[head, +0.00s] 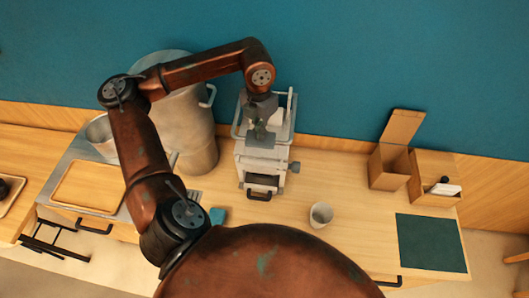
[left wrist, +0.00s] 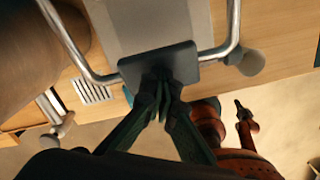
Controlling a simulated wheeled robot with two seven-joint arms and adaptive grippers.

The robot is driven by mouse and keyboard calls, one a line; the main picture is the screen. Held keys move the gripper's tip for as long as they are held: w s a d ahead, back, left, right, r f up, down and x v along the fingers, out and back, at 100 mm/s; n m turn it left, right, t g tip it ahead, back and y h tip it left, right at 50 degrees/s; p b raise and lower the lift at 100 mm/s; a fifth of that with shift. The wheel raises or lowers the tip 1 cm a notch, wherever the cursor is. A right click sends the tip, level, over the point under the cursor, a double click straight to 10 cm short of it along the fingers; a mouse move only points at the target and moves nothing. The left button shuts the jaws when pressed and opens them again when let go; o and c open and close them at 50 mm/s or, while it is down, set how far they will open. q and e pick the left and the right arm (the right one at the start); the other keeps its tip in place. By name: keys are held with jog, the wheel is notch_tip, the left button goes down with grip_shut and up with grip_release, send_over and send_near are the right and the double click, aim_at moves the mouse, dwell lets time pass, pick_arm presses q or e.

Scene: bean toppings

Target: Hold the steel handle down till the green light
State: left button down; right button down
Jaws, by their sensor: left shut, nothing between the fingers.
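The dispenser (head: 262,165) is a pale box-shaped machine on the counter with a dark front handle and a side knob. Its steel handle (head: 291,108) is a bent tube along both sides; the left wrist view shows the steel tube (left wrist: 236,28) on either side of a dark plate (left wrist: 187,60). My left gripper (head: 260,132) is over the machine's top. In the left wrist view its shut fingers (left wrist: 163,88) meet at the dark plate, empty; whether they press on it I cannot tell. No lit green light shows. My right gripper is out of view.
A large steel pot (head: 185,115) stands close left of the machine. A white cup (head: 321,214) and a blue block (head: 217,216) are in front. Open boxes (head: 390,165) and a dark green mat (head: 431,243) are at the right. A wooden tray (head: 88,187) lies left.

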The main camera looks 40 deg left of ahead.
pick_arm(q)
jog(key=shift+f+b, duration=1.1)
jog(key=shift+f, duration=0.5)
jog(key=shift+r, duration=0.15)
jog(key=shift+r, duration=0.25)
notch_tip(320, 180, up, 11)
jog(key=p, duration=0.7)
